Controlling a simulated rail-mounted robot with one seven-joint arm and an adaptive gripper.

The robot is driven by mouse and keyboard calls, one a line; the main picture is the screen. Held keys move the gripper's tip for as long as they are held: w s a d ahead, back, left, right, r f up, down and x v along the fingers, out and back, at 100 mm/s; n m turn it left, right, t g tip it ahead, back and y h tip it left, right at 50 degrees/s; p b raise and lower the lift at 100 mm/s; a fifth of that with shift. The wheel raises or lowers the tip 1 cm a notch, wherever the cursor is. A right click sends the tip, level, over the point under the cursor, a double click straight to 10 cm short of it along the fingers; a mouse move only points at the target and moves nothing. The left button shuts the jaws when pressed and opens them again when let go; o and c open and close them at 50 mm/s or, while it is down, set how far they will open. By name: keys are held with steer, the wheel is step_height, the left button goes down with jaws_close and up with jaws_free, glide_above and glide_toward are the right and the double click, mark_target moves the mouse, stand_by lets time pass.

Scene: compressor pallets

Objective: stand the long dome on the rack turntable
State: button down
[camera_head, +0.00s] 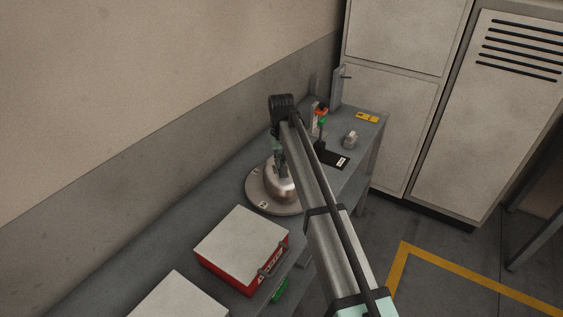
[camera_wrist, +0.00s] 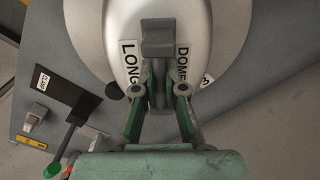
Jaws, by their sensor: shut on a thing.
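The long dome (camera_head: 281,184) is a shiny silver shell. In the wrist view it shows close up, with LONG and DOME labels (camera_wrist: 130,62) either side of a grey grip block (camera_wrist: 158,40). My gripper (camera_wrist: 158,92) is shut on this block. In the head view my gripper (camera_head: 278,146) is at the dome's top, partly hidden by my arm. The dome is over the round grey turntable (camera_head: 254,196), within its rim. I cannot tell whether its base touches the disc. The turntable also shows behind the dome in the wrist view (camera_wrist: 88,22).
A red case with a white lid (camera_head: 240,242) stands at the bench's near side, with another white lid (camera_head: 175,297) nearer. Beyond the turntable are a black plate (camera_head: 330,156), a small metal part (camera_head: 350,140) and a yellow plate (camera_head: 368,117). A wall runs along the left.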

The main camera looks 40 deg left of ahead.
steer(key=c, duration=1.2)
jaws_free()
steer(key=shift+c, duration=0.2)
steer(key=shift+r, duration=0.15)
step_height(320, 180, up, 12)
steer(key=b, duration=0.2)
steer(key=shift+b, duration=0.35)
